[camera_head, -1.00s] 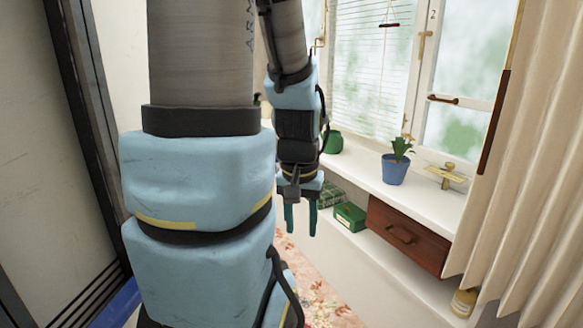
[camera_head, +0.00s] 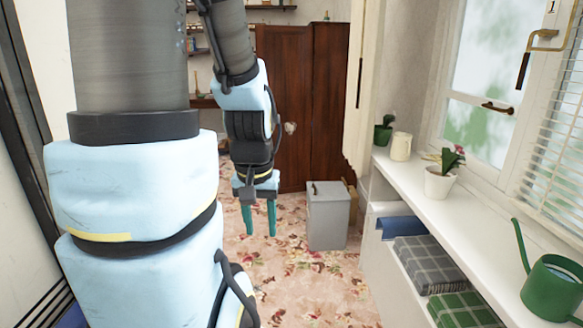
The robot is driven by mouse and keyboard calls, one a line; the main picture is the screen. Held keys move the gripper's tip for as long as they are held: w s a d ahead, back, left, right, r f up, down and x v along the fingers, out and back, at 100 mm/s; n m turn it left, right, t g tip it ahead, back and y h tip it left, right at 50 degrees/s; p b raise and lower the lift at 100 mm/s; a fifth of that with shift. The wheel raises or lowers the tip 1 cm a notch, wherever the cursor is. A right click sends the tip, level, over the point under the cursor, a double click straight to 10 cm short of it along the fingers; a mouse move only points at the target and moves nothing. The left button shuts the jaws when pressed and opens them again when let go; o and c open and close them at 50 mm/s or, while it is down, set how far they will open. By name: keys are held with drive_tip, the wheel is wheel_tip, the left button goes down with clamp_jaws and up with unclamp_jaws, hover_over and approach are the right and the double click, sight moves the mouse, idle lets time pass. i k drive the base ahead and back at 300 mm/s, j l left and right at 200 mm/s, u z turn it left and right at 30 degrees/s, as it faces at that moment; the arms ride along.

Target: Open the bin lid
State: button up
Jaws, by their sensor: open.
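A grey bin (camera_head: 328,218) stands on the floral carpet, right of centre and some way ahead. Its flat lid (camera_head: 328,189) is down on top, with a small dark piece, perhaps a handle, at the lid's left side. My gripper (camera_head: 258,219) hangs with its two green fingers pointing down, apart and empty. In the picture it is left of the bin and nearer to me, not touching it. My arm covers much of the left side of the view.
A dark wooden wardrobe (camera_head: 308,105) stands behind the bin. A white window ledge (camera_head: 455,205) with potted plants and a green watering can (camera_head: 552,286) runs along the right. Folded checked cloths (camera_head: 428,264) lie on a shelf below. The carpet (camera_head: 315,285) before the bin is clear.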

sight(319, 191)
drive_tip(key=i+u, duration=0.1)
drive_tip(key=i, duration=1.45)
drive_tip(key=i+l+u, duration=0.15)
drive_tip(key=i, duration=0.65)
drive_tip(key=i+u, duration=0.1)
drive_tip(key=i, duration=0.7)
drive_tip(key=l, duration=0.1)
